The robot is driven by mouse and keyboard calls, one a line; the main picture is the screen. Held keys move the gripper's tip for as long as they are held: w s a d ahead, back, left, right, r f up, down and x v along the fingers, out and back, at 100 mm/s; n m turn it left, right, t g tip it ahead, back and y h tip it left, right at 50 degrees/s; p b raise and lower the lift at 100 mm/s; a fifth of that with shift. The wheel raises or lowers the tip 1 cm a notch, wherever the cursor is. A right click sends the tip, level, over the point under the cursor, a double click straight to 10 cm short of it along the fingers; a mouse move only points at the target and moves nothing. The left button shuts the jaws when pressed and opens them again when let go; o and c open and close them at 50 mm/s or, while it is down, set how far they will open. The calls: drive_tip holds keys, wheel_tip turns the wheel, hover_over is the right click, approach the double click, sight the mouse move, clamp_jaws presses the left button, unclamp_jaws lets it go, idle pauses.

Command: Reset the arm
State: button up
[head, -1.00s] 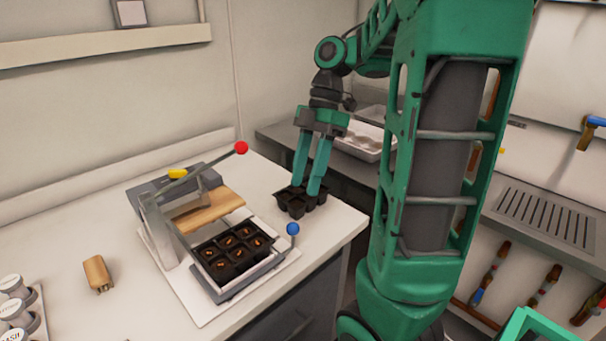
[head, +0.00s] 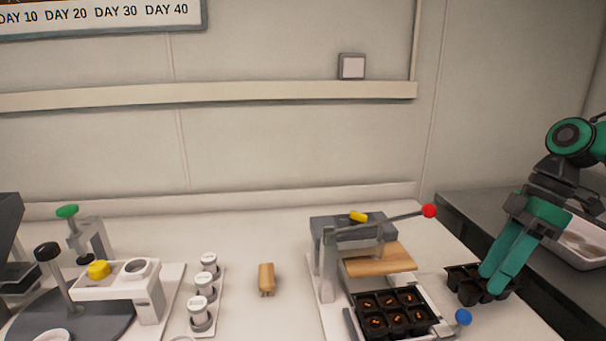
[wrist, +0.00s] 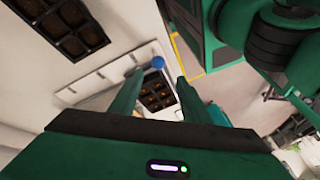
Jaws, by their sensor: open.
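My gripper (head: 490,284) is at the right in the head view, pointing down at a small black cell tray (head: 462,284) on the counter's right end. Its green fingers overlap that tray in the picture; I cannot tell whether they touch it. In the wrist view the gripper (wrist: 159,77) is open, with the cell tray (wrist: 158,97) showing between and beyond its fingers. Nothing is seen held. Another black cell tray with orange-brown bits in its cells (head: 393,312) sits in the lever press (head: 326,280) to the left.
The press has a red-knobbed lever (head: 429,211), a wooden block (head: 380,260) and a blue ball (head: 463,317). A wooden piece (head: 266,279), white-capped jars (head: 207,281) and a white stand (head: 120,286) are further left. A pale tray (head: 580,243) lies on the grey bench behind my gripper.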

drive_tip(key=s+d+f+m+h, duration=0.1)
drive_tip(key=s+f+m+h, duration=0.1)
drive_tip(key=s+m, duration=0.4)
drive_tip(key=s+d+f+m+t+h, duration=0.1)
drive_tip(key=s+f+m, duration=0.4)
drive_tip(key=m, duration=0.7)
drive_tip(key=shift+s+d+f+m+h, duration=0.35)
drive_tip(key=shift+s+h, duration=0.35)
drive_tip(key=shift+s, duration=0.4)
drive_tip(key=shift+w+f, duration=0.2)
drive_tip(key=shift+w, duration=0.4)
